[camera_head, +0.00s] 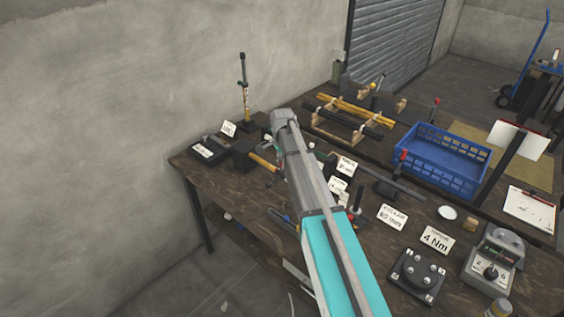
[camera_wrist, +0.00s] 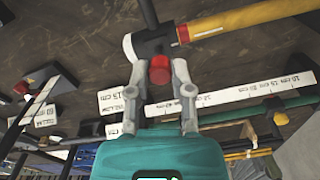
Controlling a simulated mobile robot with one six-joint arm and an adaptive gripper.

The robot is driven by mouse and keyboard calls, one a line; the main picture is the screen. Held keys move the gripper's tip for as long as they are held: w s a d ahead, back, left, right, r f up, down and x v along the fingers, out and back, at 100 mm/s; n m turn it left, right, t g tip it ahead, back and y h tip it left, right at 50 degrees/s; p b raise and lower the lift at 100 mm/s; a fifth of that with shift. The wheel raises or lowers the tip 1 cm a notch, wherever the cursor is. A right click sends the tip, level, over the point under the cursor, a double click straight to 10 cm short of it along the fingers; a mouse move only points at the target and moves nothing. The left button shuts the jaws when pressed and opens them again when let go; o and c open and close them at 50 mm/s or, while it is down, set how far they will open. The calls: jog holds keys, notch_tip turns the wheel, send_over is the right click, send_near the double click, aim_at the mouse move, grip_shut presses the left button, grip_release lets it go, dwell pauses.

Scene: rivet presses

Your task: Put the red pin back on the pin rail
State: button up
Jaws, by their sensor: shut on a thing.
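In the wrist view my gripper (camera_wrist: 159,72) is shut on the red pin (camera_wrist: 159,66). Only the pin's rounded red end shows between the fingertips; the rest of it is hidden. Beyond it lies a dark-headed mallet (camera_wrist: 151,43) with a white face and a yellow handle (camera_wrist: 235,20); I cannot tell whether the pin touches it. In the head view my arm hides the gripper and the pin. I cannot single out the pin rail with certainty in either view.
The dark wooden bench carries a blue crate (camera_head: 432,160), a rack with yellow and black rods (camera_head: 343,108), label cards such as the 4 Nm card (camera_head: 435,240), and a grey device (camera_head: 494,257). A tall thin post (camera_head: 244,90) stands at the back left. White scale strips (camera_wrist: 240,94) cross the wrist view.

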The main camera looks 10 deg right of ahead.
jog(key=shift+r+p, duration=3.4)
jog(key=shift+r, duration=0.3)
